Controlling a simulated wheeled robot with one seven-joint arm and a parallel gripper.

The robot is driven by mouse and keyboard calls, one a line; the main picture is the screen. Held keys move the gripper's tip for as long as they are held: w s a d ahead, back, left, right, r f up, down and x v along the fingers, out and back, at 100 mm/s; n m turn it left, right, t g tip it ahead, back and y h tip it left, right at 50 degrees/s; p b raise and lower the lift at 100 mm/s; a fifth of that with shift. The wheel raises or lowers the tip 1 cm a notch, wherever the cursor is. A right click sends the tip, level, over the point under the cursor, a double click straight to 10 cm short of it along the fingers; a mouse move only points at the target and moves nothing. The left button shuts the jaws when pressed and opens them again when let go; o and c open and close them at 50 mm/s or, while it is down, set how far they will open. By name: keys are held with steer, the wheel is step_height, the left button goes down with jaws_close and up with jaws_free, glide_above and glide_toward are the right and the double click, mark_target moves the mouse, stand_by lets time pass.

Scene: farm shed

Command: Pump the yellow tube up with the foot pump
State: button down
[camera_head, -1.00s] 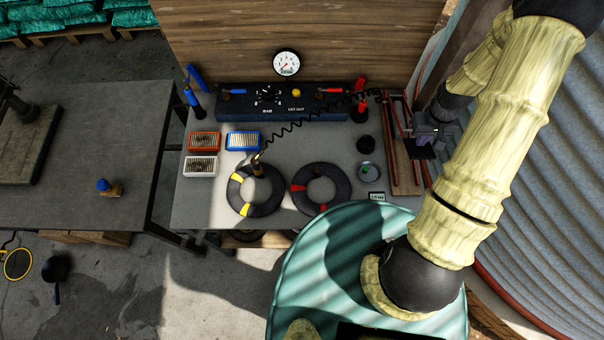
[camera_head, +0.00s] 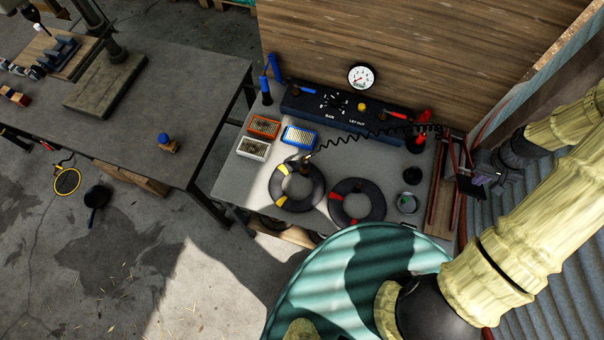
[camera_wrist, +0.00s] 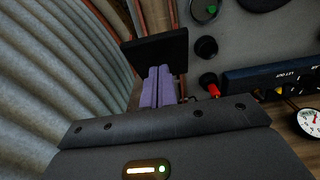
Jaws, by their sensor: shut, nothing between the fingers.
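A black tube with yellow bands (camera_head: 283,202) lies flat on the grey bench. A coiled black hose (camera_head: 372,133) runs from the right of the bench to a brass-coloured fitting (camera_head: 307,158) at this tube's upper edge; whether it is joined there I cannot tell. A dark console (camera_head: 340,117) marked "BAR" and "LET OUT", with a yellow button, stands behind, below a round white gauge (camera_head: 361,77).
A black tube with red bands (camera_head: 337,209) lies beside the yellow-banded one. Several small trays, including a blue one (camera_head: 300,136), lie to the left. A yellow ring (camera_head: 67,181) and a black pan-like thing (camera_head: 97,198) lie on the floor. Corrugated metal (camera_wrist: 60,80) is close to my gripper.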

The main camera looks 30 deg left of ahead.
steer(key=shift+f, duration=0.1)
step_height(320, 180, down, 7)
steer(key=s+b, duration=0.1)
steer(key=b, duration=0.4)
steer(key=shift+f+b, duration=0.2)
steer(key=shift+b, duration=0.2)
stand_by(0.4)
steer(key=shift+s+d, duration=0.1)
steer(key=shift+d, duration=0.05)
steer(key=shift+s+f+b, duration=0.55)
steer(key=shift+f+b, duration=1.6)
steer(key=shift+f, duration=0.65)
steer(key=r+p, duration=0.3)
steer(key=r, duration=0.1)
steer(key=w+r+p, duration=0.1)
steer(key=r+p, duration=0.2)
steer(key=r, duration=0.1)
steer(key=w+r+p, duration=0.1)
steer(key=r+p, duration=0.3)
steer(key=r, duration=0.1)
steer(key=shift+w+r, duration=0.1)
steer(key=shift+w, duration=0.1)
steer(key=shift+r+p, duration=1.9)
steer(key=shift+r, duration=0.65)
